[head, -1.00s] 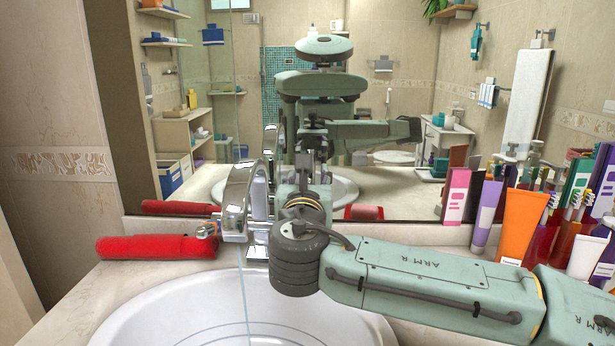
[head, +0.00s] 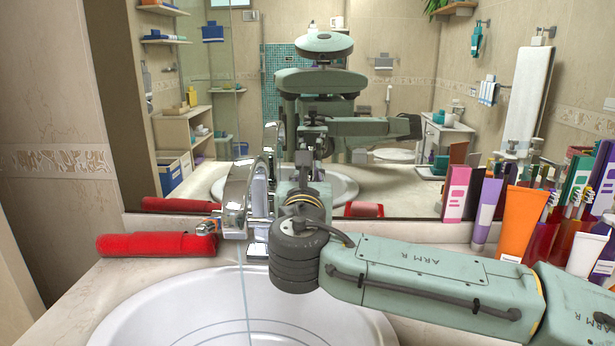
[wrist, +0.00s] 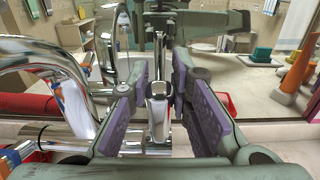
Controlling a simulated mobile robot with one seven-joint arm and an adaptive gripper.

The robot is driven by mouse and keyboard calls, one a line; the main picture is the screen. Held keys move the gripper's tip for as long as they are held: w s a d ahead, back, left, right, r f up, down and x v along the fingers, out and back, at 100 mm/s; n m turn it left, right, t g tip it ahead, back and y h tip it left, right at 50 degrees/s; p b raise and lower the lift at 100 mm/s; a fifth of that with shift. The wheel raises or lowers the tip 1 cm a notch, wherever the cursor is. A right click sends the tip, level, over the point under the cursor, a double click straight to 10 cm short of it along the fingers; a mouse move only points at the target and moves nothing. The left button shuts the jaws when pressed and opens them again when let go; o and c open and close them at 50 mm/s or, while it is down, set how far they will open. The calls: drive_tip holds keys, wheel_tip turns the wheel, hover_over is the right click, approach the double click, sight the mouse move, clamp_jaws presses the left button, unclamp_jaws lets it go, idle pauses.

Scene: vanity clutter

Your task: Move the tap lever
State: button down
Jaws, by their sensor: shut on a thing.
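The chrome tap (head: 235,200) stands at the back of the white basin (head: 180,310), with a thin line like a water stream below its spout. In the wrist view its curved spout (wrist: 40,52) fills the left side. The tap lever (wrist: 158,115) is a narrow chrome bar between the purple pads of my gripper (wrist: 160,82). My gripper is shut on the lever; the exact contact is hard to see. In the head view my wrist and arm hide the gripper and most of the lever.
A red rolled towel (head: 150,245) lies on the counter left of the tap. A mirror (head: 400,120) stands close behind the tap.

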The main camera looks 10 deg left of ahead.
idle(0.3)
drive_tip(key=shift+w+r+g+p, duration=0.35)
drive_tip(key=shift+r+p, duration=0.15)
drive_tip(key=shift+p, duration=0.65)
drive_tip(key=shift+w+a+r+g+p, duration=0.15)
drive_tip(key=shift+w+g+p, duration=0.1)
drive_tip(key=shift+p, duration=0.5)
drive_tip(key=shift+w+p, duration=0.35)
drive_tip(key=shift+p, duration=0.25)
drive_tip(key=shift+w+a+f+g+h, duration=0.15)
drive_tip(key=shift+w+f+g, duration=0.1)
drive_tip(key=shift+w+g, duration=0.2)
drive_tip(key=shift+w+a+f+g+h, duration=0.1)
drive_tip(key=shift+w+f+g+h, duration=0.15)
drive_tip(key=shift+g, duration=0.3)
drive_tip(key=shift+d, duration=0.1)
drive_tip(key=c, duration=1.4)
unclamp_jaws()
drive_tip(key=shift+c, duration=0.2)
